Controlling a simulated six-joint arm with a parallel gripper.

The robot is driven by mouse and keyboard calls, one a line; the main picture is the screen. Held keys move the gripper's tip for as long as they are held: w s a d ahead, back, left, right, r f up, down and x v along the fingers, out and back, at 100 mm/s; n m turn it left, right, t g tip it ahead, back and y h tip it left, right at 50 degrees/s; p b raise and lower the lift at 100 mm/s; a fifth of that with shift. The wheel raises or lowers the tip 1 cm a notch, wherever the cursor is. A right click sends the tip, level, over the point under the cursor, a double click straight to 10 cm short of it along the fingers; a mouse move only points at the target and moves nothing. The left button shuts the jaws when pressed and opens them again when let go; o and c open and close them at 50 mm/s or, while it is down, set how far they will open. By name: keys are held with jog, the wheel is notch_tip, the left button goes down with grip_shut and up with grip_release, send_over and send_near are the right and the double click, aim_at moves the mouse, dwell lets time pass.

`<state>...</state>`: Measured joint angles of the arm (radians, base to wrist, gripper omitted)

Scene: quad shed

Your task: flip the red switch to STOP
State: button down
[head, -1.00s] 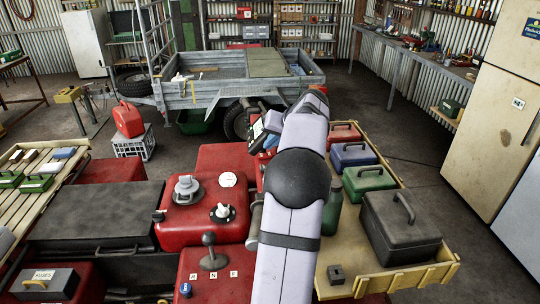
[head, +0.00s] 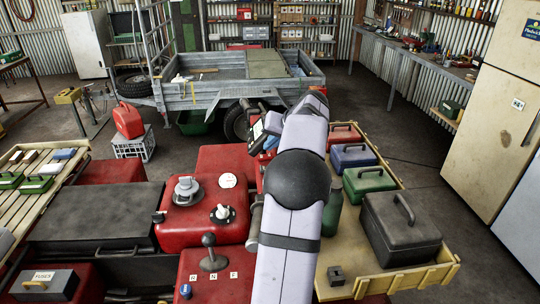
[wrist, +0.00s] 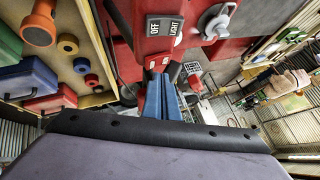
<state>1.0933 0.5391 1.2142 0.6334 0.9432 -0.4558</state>
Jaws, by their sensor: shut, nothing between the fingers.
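My gripper (wrist: 160,84) shows in the wrist view as two blue fingers, shut together with nothing between them. Just beyond the fingertips is a small red part with pale markings (wrist: 153,62), which may be the red switch; it is partly hidden and too small to read. I cannot tell whether the fingers touch it. Above it is a dark panel (wrist: 163,28) lettered OFF and LIGHT. In the head view my arm hides most of this area, and the switch's position cannot be told.
A grey knob (wrist: 216,20) stands right of the panel. A wooden tray (head: 388,280) with several metal boxes and a green bottle (head: 332,212) lies right of my arm. A red tank (head: 190,225) and a gear lever (head: 210,250) are at its left. A trailer (head: 200,95) stands behind.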

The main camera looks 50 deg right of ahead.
jog(key=shift+f, duration=0.15)
dwell(0.7)
jog(key=shift+f+b, duration=0.3)
jog(key=shift+b, duration=0.15)
jog(key=shift+d+f, duration=0.1)
jog(key=shift+f, duration=0.25)
dwell(0.6)
jog(key=shift+r, duration=0.15)
jog(key=shift+r+p, duration=0.4)
jog(key=shift+r, duration=0.3)
jog(key=shift+r, duration=0.1)
jog(key=shift+w+a+r+p, duration=0.15)
jog(key=shift+r+p, duration=0.85)
jog(key=shift+r, duration=0.2)
jog(key=shift+w+a+r+p, duration=0.15)
jog(key=shift+r+p, duration=0.8)
jog(key=shift+r, duration=0.25)
